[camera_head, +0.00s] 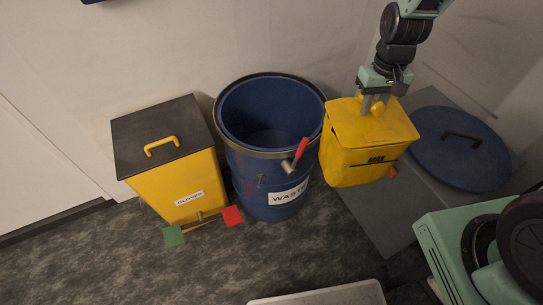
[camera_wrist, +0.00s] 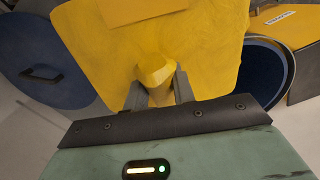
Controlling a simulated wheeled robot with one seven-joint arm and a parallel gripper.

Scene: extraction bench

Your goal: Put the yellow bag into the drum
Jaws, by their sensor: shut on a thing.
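The yellow bag (camera_head: 362,150) hangs from my gripper (camera_head: 374,103), to the right of the drum. My gripper is shut on the knob at the bag's top. In the wrist view the bag's top (camera_wrist: 105,40) fills the upper middle, and my gripper (camera_wrist: 157,85) has the yellow knob between its fingers. The blue drum (camera_head: 255,168) stands open at the middle, marked "WASTE", with a red-handled lever at its rim. Its inside looks empty where visible. Part of the drum (camera_wrist: 268,72) shows at the right of the wrist view. The bag's underside is hidden.
A yellow bin (camera_head: 184,190) with a dark lid and pedals stands left of the drum. The blue lid (camera_head: 461,148) lies on a grey surface (camera_head: 385,232) at the right; it also shows in the wrist view (camera_wrist: 25,45). A wall runs behind.

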